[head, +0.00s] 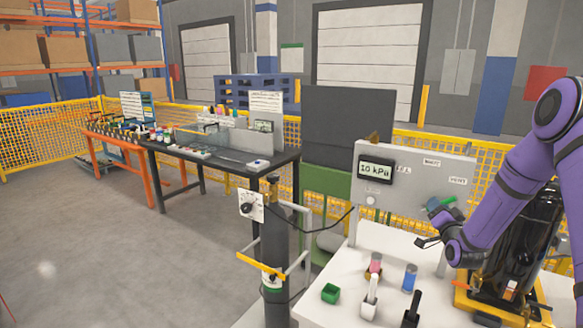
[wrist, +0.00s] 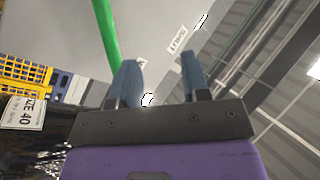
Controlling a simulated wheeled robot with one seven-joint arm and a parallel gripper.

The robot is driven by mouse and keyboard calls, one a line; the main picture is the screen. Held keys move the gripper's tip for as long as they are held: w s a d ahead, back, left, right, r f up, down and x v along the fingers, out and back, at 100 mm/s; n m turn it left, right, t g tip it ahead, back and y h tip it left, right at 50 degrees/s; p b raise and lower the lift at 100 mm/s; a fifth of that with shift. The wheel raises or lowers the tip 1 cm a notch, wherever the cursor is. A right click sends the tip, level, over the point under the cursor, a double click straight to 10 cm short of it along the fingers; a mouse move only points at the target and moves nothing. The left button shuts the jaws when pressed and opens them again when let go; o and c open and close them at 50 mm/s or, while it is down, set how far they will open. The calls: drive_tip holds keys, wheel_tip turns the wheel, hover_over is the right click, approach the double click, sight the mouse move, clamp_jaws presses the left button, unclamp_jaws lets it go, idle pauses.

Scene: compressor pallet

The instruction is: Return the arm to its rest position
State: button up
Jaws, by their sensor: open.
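My purple arm (head: 506,187) reaches in from the right side of the head view, bent at the elbow, over the white workbench (head: 400,250). My gripper (head: 428,242) is at its lower end, in front of the grey panel (head: 415,190). In the wrist view my gripper (wrist: 157,75) shows two blue-grey fingers spread apart, with nothing held between them. A green bar (wrist: 106,32) passes close beyond the left finger. A glossy black tank (head: 522,240) stands right behind the forearm and is partly hidden by it.
The panel carries a "10 kPa" display (head: 375,170). Floor (head: 90,245) is open at far left.

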drive_tip(key=s+a+r+n+g+y, duration=0.1)
drive_tip(key=a+r+n+g, duration=0.15)
drive_tip(key=r, duration=0.25)
drive_tip(key=s+a+r+n+g, duration=0.1)
drive_tip(key=a+r, duration=0.2)
drive_tip(key=r, duration=0.3)
drive_tip(key=s+a+r+n+g, duration=0.2)
drive_tip(key=s+a+r+g, duration=0.25)
drive_tip(key=s+r, duration=0.45)
drive_tip(key=s+a+r+g, duration=0.1)
drive_tip(key=s+a+g, duration=0.1)
drive_tip(key=s, duration=0.9)
drive_tip(key=s+a+r+n+g, duration=0.1)
drive_tip(key=s+a+g, duration=0.1)
drive_tip(key=s, duration=1)
drive_tip(key=s+a+n+g, duration=0.1)
drive_tip(key=s+a+g, duration=0.1)
drive_tip(key=s, duration=1)
drive_tip(key=shift+a+r+g+y, duration=0.3)
drive_tip(key=shift+r+g+y, duration=0.1)
drive_tip(key=shift+g, duration=0.3)
idle(1.8)
